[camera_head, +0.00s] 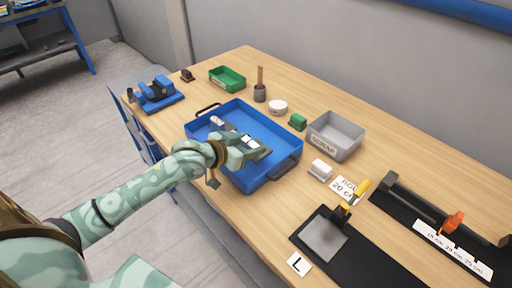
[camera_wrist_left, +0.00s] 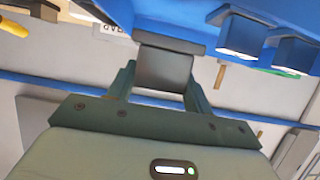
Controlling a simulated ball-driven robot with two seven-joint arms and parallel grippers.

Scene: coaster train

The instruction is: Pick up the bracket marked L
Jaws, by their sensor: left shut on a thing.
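My left gripper (camera_head: 252,150) is over the blue tray (camera_head: 275,183), shut on a dark grey piece, apparently a bracket (camera_head: 263,154). In the left wrist view my left gripper (camera_wrist_left: 158,80) has the grey bracket (camera_wrist_left: 163,68) between its two fingers. I can see no letter on its visible face. Other pieces with white faces (camera_head: 217,120) lie in the tray, partly hidden by my gripper. I cannot tell whether the held piece touches the tray floor. A white card marked L (camera_head: 299,264) lies at the table's front edge. My right gripper is not in view.
A dark mat with a grey plate (camera_head: 324,240) and a yellow-handled clamp (camera_head: 345,207) lies right of the tray. A grey SCRAP bin (camera_head: 336,136), green box (camera_head: 227,78) and blue fixture (camera_head: 158,94) stand around it. The back right tabletop is clear.

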